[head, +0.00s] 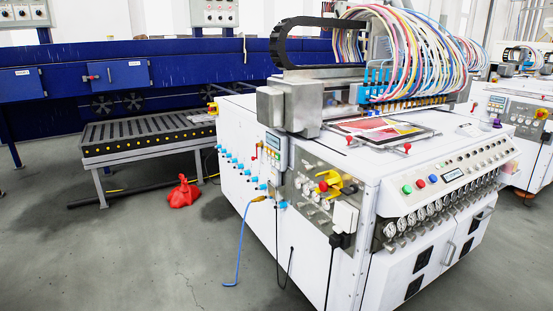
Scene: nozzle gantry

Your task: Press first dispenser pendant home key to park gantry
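The first dispenser (235,128) is a large white machine in the middle and right of the head view. A small grey panel with a screen and small keys (276,149), which looks like the pendant, hangs on its near left side, below a grey box. The single keys are too small to tell apart, so I cannot pick out the home key. The gantry (335,90) spans the top and carries a row of nozzles (405,103) with many coloured hoses. Under it lies a plate with a printed picture (380,131). My gripper is not in view.
A second white dispenser (528,115) stands at the far right. A roller conveyor (145,137) and a blue machine (190,62) are behind on the left. The front left floor is mostly clear.

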